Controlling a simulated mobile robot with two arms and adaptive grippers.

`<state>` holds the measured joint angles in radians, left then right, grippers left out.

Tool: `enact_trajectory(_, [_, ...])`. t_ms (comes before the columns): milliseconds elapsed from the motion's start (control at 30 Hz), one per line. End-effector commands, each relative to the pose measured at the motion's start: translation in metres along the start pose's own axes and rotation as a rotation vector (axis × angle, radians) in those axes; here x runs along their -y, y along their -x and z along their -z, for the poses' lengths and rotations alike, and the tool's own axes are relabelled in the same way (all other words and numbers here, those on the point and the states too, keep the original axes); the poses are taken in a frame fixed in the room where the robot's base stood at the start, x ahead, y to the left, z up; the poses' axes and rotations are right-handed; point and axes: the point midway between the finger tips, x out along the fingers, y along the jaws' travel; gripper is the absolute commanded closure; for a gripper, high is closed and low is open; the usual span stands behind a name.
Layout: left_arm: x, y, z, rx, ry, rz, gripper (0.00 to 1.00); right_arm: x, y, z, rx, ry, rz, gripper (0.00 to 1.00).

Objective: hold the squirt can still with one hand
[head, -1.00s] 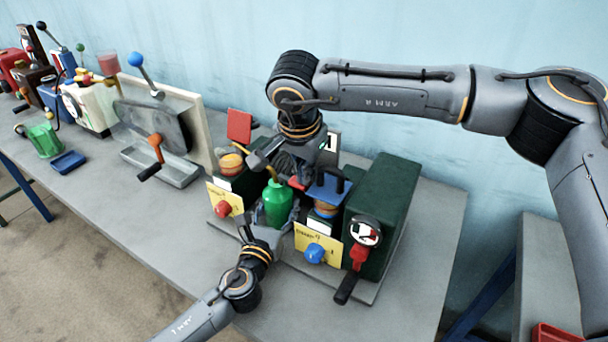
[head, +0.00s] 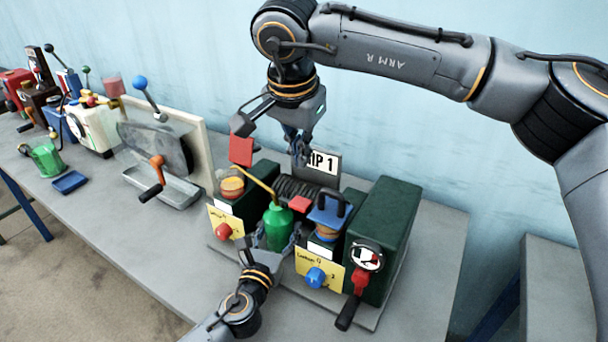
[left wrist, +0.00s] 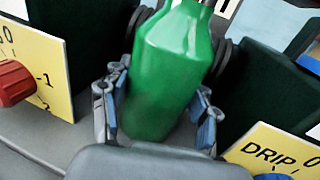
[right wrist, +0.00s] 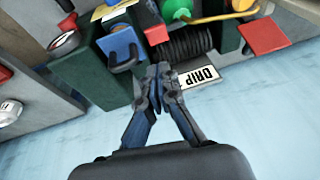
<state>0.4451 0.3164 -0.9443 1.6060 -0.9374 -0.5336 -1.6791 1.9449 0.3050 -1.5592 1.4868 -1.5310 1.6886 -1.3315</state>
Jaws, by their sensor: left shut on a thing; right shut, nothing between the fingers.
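The green squirt can (head: 278,228) stands between the two dark green boxes of the machine, its yellow spout (head: 259,180) slanting up to the left. My left gripper (head: 270,252) is shut around the can's body from the front. In the left wrist view the can (left wrist: 170,75) fills the middle, between the two fingers (left wrist: 158,112), and its top is cut off. My right gripper (head: 300,152) is shut and empty, above and behind the can, near the sign. In the right wrist view its fingertips (right wrist: 160,80) are together.
Yellow plates (head: 320,270) with knobs face front. A crank (head: 351,305) sticks out at the right.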

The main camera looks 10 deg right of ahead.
Motion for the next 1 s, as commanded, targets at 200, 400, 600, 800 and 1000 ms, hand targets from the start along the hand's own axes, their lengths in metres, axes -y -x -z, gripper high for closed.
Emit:
enact_trajectory(200, [0.0, 0.0, 0.0, 0.0, -0.001, 0.0, 0.85, 0.003, 0.028, 0.0, -0.001, -0.001, 0.0, 1.0])
enact_trajectory(400, [0.0, 0.0, 0.0, 0.0, -0.001, 0.0, 0.85, 0.004, 0.034, 0.0, 0.001, 0.0, 0.0, 1.0])
enact_trajectory(600, [0.0, 0.0, 0.0, 0.0, -0.001, 0.0, 0.85, 0.003, 0.034, 0.0, 0.001, 0.0, 0.0, 1.0])
enact_trajectory(800, [0.0, 0.0, 0.0, 0.0, -0.001, 0.0, 0.85, 0.003, 0.033, 0.0, 0.001, 0.0, 0.0, 1.0])
enact_trajectory(1000, [0.0, 0.0, 0.0, 0.0, 0.0, 0.0, 0.85, 0.003, 0.033, 0.0, 0.001, 0.0, 0.0, 1.0])
